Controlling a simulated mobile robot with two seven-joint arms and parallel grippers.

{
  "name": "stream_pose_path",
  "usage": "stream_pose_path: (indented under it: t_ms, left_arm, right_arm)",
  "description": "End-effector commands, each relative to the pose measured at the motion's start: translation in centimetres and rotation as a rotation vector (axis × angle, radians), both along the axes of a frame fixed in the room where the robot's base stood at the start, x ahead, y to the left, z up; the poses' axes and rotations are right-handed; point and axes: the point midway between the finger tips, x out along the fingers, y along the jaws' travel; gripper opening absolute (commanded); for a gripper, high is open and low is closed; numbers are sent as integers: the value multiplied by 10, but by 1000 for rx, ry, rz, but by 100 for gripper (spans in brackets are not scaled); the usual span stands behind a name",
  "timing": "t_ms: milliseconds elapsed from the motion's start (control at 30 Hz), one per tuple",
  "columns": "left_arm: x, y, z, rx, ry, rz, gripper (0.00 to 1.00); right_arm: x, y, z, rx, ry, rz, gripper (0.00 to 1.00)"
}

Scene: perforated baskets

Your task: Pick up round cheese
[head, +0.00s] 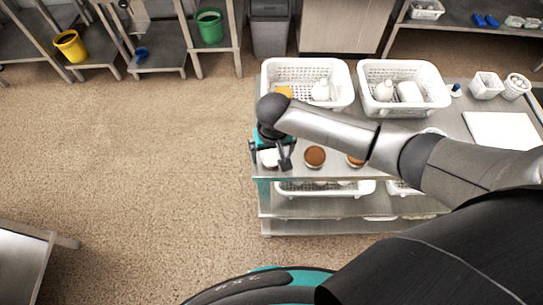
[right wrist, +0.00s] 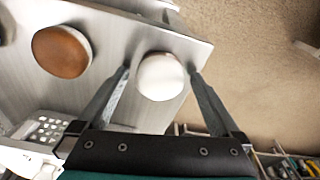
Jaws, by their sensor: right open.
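A white round cheese (right wrist: 161,76) lies on the metal table near its edge. In the right wrist view it sits between the two spread fingers of my right gripper (right wrist: 159,73), with a gap visible on both sides. In the head view the cheese (head: 269,158) shows partly, under the gripper at the table's left end. My right gripper (head: 271,160) is open and empty, pointing down over it. Its exact height above the table is hard to tell. My left gripper is not in view.
A brown round item (head: 315,157) lies to the right, with another beside my arm (head: 355,160). Two white perforated baskets (head: 340,98) (head: 440,100) with items stand at the back. A white board (head: 503,130) lies at the right. A lower shelf (head: 300,205) holds more baskets.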

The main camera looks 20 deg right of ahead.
Motion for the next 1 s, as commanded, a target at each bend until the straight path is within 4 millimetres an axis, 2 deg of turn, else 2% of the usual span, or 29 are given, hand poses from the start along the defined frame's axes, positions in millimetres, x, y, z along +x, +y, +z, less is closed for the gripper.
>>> stream_pose_path:
  t_ms: [200, 900, 1000]
  left_arm:
    - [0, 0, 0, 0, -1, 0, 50]
    - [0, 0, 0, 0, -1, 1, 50]
    - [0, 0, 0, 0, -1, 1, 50]
  right_arm:
    - [0, 0, 0, 0, 0, 0, 98]
    - [0, -1, 0, -1, 0, -1, 19]
    - [0, 0, 1, -1, 0, -1, 14]
